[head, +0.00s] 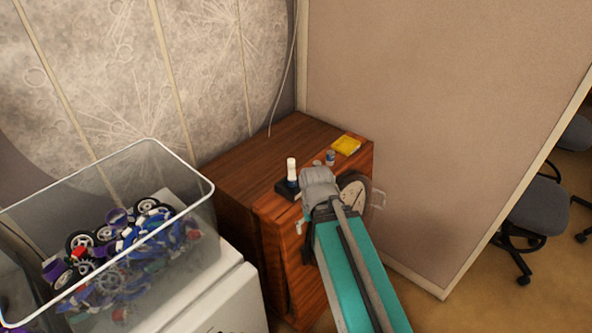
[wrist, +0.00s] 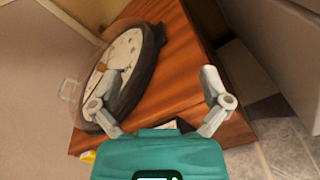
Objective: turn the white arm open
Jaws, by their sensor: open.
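A thin, pale, bracket-shaped arm (head: 379,198) juts out to the right of a round dial (head: 354,188) on the brown wooden cabinet. In the wrist view the same pale arm (wrist: 70,90) shows at the left, beside the dark-rimmed dial (wrist: 132,62). I cannot tell how it is hinged. My gripper (wrist: 162,73) is open, its two grey fingers apart with nothing between them. Its left finger overlaps the dial's edge in the wrist view; the pale arm lies farther left, outside the fingers. In the head view my grey-and-teal arm hides part of the cabinet front and the dial.
On the cabinet top (head: 250,158) stand a white-topped bottle (head: 292,170), a yellow pad (head: 346,145) and small jars (head: 330,157). A clear bin (head: 180,170) of wheels and parts is at the left. A partition (head: 430,110) stands close at the right; chairs (head: 545,212) are beyond it.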

